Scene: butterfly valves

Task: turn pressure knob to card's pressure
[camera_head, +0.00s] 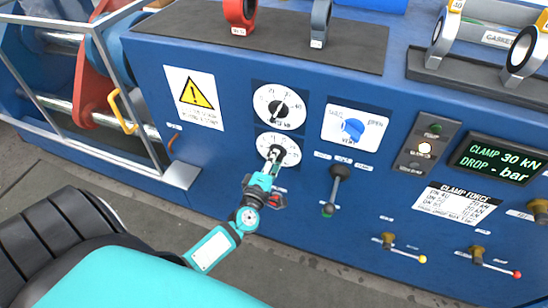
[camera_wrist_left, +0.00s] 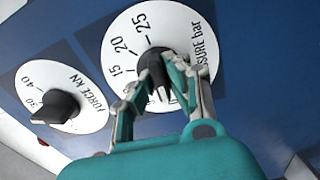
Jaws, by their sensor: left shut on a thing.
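The pressure knob (camera_wrist_left: 153,66) is black, at the centre of a white dial (camera_wrist_left: 140,25) marked 15, 20, 25 in the wrist view. My left gripper (camera_wrist_left: 160,78) is shut on it, its fingers on either side. In the head view the gripper (camera_head: 274,158) covers the middle of the lower dial (camera_head: 291,149) and hides the knob's setting. A white CLAMP FORCE card (camera_head: 458,203) lists DN sizes with kN values; its bottom line is too small to read. The display (camera_head: 497,158) reads CLAMP 30 kN and DROP - bar. My right gripper is out of view.
The force knob (camera_wrist_left: 57,106) sits close beside the pressure dial and points near 30. A blue knob (camera_head: 353,128) and a black lever (camera_head: 335,187) are to the right. A small lit push button (camera_head: 424,148) is left of the display. A metal railing (camera_head: 84,72) stands at left.

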